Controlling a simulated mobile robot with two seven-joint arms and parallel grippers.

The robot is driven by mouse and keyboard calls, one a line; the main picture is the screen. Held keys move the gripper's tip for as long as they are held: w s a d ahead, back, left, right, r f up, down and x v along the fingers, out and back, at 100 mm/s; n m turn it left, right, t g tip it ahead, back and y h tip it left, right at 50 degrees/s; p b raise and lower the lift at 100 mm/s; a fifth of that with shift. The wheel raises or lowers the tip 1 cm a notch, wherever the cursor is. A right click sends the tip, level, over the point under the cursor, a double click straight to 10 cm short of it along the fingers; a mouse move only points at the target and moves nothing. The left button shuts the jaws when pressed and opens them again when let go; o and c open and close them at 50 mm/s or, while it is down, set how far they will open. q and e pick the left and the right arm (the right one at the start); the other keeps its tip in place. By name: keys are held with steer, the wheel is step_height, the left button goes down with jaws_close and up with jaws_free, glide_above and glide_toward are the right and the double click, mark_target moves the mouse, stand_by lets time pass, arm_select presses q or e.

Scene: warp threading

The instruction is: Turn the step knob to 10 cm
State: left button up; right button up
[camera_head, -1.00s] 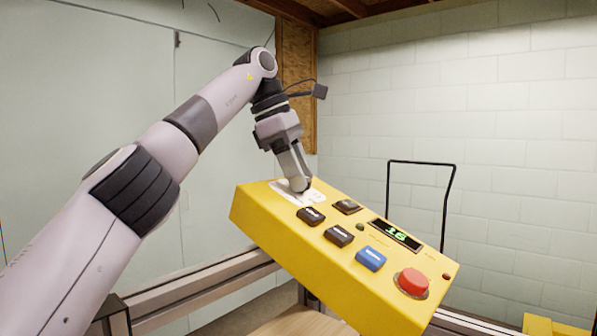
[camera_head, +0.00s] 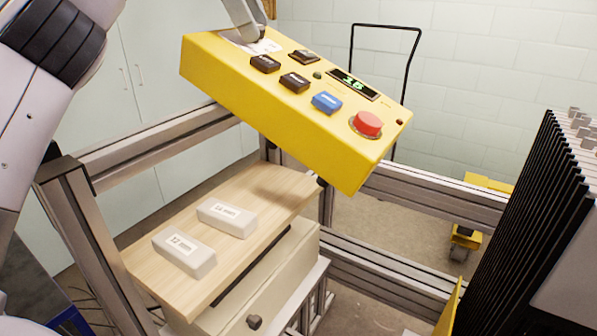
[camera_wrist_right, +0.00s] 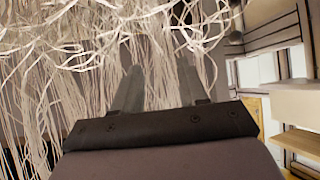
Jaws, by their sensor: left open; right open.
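The yellow control box (camera_head: 225,75) is tilted in the head view. Its green display (camera_head: 352,83) seems to read 16. My left gripper (camera_head: 254,36) is at the white scale plate (camera_head: 266,46) at the box's far left end, partly cut off by the top edge. The step knob is not visible; the fingers cover that spot, and I cannot tell whether they touch it. My right gripper (camera_wrist_right: 158,80) is open, its two fingers apart among pale hanging threads (camera_wrist_right: 85,60) in the right wrist view.
The box carries dark buttons (camera_head: 295,82), a blue button (camera_head: 327,102) and a red mushroom button (camera_head: 367,124). Below, a wooden board (camera_head: 150,222) holds two labelled pale blocks (camera_head: 227,217). Metal rails (camera_head: 150,140) run behind. A black finned rack (camera_head: 520,220) stands at right.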

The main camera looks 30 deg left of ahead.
arm_select(q)
steer(key=shift+s+n, duration=0.1)
steer(key=shift+n, duration=0.3)
